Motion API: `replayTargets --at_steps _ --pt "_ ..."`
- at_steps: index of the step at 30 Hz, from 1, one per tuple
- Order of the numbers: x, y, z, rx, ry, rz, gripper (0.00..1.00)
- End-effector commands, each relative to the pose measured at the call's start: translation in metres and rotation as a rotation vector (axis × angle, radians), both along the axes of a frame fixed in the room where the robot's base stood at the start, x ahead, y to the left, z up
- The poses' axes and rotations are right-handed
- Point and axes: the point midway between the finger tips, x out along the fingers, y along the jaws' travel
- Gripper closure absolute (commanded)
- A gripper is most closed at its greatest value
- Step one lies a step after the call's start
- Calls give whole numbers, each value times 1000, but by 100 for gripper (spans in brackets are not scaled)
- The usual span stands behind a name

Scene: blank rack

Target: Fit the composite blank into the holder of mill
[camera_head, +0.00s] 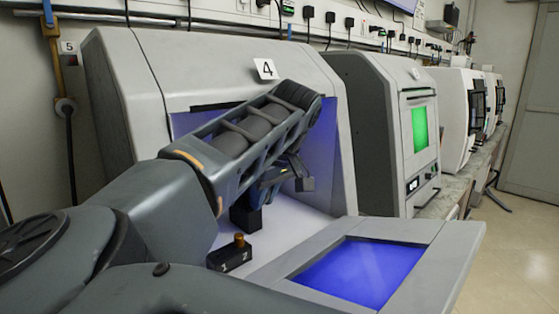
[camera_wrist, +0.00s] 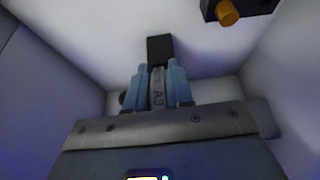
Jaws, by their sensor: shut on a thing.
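My gripper (camera_wrist: 159,82) is inside the open chamber of the mill marked 4 (camera_head: 225,65). A black block (camera_wrist: 160,49) lies just past the fingertips. I cannot tell whether the blank touches it. In the head view the gripper (camera_head: 268,182) is partly hidden by my arm, and the blank cannot be made out. A black block (camera_head: 245,218) stands below the gripper there. No holder can be clearly told apart from these dark parts.
A dark block (camera_head: 230,256) marked 1 and 2, with an orange knob, stands near the chamber's front; it also shows in the wrist view (camera_wrist: 228,13). The mill's lowered door (camera_head: 440,250) juts forward. White chamber walls are close on both sides. Other machines (camera_head: 385,130) stand to the right.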

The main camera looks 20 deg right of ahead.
Motion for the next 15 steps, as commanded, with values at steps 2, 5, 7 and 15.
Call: replayTargets --at_steps 2,5,7,15 --pt "3 2 3 6 -5 1 100" --pt "5 2 2 6 -4 1 100" --pt "6 3 1 6 -4 1 100" --pt "9 3 0 6 -4 -1 70"
